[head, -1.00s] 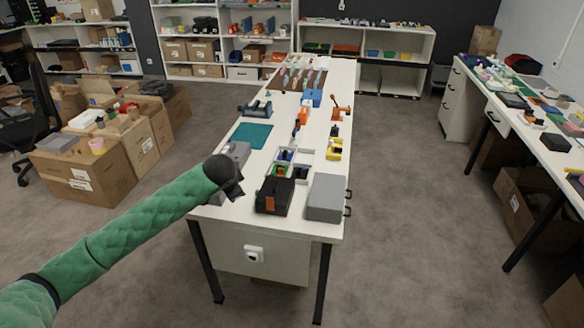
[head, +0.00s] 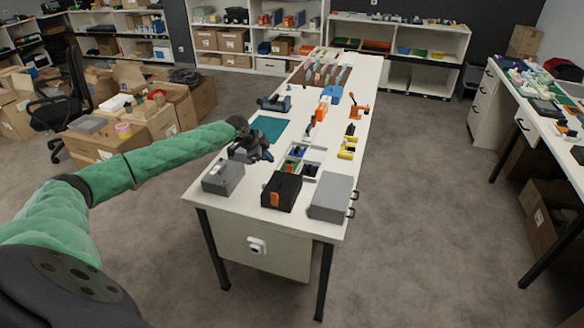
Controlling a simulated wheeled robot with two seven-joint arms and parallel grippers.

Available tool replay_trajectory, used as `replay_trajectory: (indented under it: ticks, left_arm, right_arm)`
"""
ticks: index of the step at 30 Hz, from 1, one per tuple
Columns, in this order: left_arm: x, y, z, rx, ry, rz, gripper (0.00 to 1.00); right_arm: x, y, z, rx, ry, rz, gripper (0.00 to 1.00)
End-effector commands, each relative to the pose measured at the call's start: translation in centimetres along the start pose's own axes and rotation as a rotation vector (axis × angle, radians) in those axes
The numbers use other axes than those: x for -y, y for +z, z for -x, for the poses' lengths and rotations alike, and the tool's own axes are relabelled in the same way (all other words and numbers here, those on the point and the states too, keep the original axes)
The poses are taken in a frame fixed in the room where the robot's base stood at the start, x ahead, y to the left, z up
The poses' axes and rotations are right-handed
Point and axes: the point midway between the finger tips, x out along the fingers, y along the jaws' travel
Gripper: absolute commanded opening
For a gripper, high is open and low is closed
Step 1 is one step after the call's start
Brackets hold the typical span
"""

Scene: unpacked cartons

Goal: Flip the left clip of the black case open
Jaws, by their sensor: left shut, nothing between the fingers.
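The black case (head: 283,192) stands upright near the front edge of the white table, between two grey boxes. An orange part (head: 274,199) shows on its front face; I cannot tell whether this is the left clip, and no separate left clip can be made out. My left gripper (head: 262,153) is shut and empty. In the picture it is above and left of the black case, over the table behind the left grey box, apart from the case. My right gripper is out of view.
The left grey box (head: 223,177) and a larger grey case (head: 332,196) with black handles flank the black case. Sectioned trays (head: 301,160) holding small parts lie behind it. A teal mat (head: 268,129) lies farther back. The table's front strip is clear.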

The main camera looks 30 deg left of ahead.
Motion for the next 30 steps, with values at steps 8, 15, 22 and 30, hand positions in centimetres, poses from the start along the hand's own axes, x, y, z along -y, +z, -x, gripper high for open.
replay_trajectory:
  ticks: [8, 15, 22, 30]
  left_arm:
    - [0.5, -0.7, 0.0, -0.031, -0.03, -0.136, 0.0]
    - [0.5, -0.7, 0.0, -0.03, -0.03, -0.148, 0.0]
    - [0.5, -0.7, -0.2, -0.029, -0.029, -0.146, 0.0]
    - [0.6, -1.0, -2.8, -0.03, -0.027, -0.144, 0.0]
  right_arm:
    - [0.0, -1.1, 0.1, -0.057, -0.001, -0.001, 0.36]
    - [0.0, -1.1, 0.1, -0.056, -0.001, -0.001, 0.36]
    - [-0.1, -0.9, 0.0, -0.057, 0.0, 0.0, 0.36]
    - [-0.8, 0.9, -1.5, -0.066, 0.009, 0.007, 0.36]
